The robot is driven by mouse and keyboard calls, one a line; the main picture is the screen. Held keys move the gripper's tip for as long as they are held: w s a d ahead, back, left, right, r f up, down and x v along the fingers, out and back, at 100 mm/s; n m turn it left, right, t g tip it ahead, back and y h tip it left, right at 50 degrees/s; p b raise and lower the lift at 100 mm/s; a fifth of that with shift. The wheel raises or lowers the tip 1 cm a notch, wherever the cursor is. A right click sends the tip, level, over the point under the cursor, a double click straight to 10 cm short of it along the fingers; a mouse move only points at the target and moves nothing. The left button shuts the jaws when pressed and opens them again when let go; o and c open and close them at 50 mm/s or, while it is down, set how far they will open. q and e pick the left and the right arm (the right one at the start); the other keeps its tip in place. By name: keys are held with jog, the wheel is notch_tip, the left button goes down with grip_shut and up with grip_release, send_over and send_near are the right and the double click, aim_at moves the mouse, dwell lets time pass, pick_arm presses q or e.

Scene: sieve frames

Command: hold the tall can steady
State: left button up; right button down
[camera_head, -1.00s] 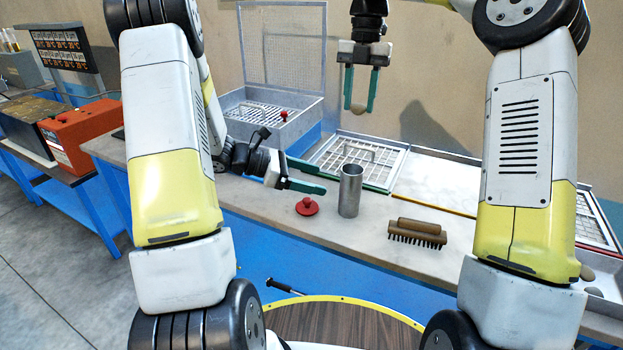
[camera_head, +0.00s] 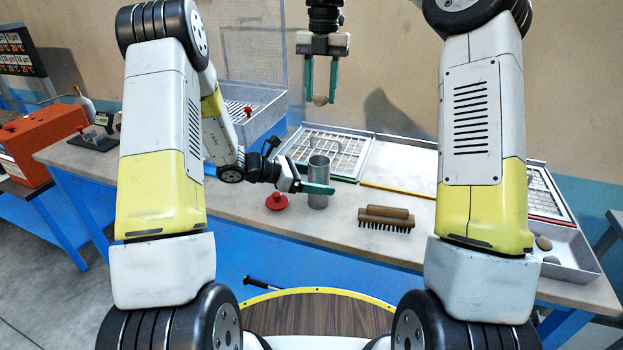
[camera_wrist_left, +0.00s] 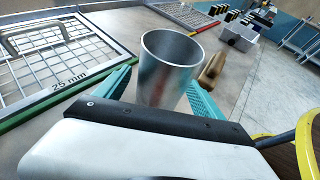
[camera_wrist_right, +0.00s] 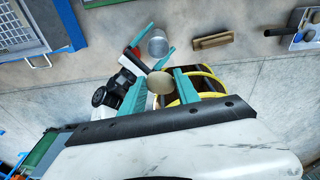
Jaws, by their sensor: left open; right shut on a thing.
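The tall can (camera_head: 318,173) is a plain grey metal cylinder, open at the top, standing upright on the bench. My left gripper (camera_head: 310,184) is open at the can, with one green finger across its near side. In the left wrist view the can (camera_wrist_left: 165,72) stands between the two fingers; I cannot tell whether either touches it. My right gripper (camera_head: 320,88) is high above the bench, pointing down, shut on a small round tan stone (camera_head: 320,100). The stone also shows in the right wrist view (camera_wrist_right: 160,83).
A red knobbed lid (camera_head: 276,202) lies just left of the can. A wooden brush (camera_head: 386,213) lies to the right. A sieve frame (camera_head: 350,146) is behind the can. A tray at the right edge holds stones (camera_head: 544,243). The bench between can and brush is clear.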

pick_arm(q)
jog(key=c, duration=1.5)
grip_shut()
